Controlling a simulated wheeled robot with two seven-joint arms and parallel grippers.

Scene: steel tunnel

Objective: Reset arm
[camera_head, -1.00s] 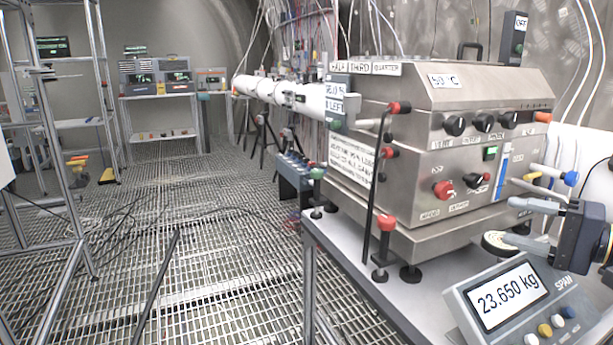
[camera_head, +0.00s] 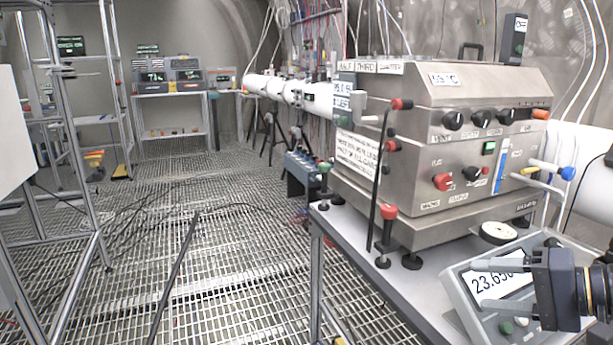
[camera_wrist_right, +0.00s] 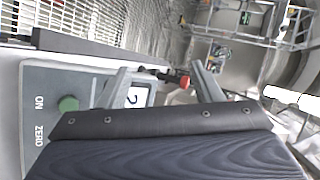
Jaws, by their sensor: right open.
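My right gripper (camera_head: 492,281) is at the lower right of the head view, in front of the scale display. Its two fingers are apart with nothing between them. In the right wrist view the open fingers (camera_wrist_right: 160,85) point away over the scale, with a red knob (camera_wrist_right: 184,81) seen beyond them. The scale (camera_head: 462,290) stands on the table (camera_head: 345,248), and its readout is partly hidden by the gripper. My left gripper is not in view.
A steel machine (camera_head: 450,130) with knobs and levers fills the right side. A round white-topped dial (camera_head: 499,232) lies between it and the scale. Metal racks (camera_head: 85,150) stand at the left. The grated floor (camera_head: 200,260) has a dark pole and cables on it.

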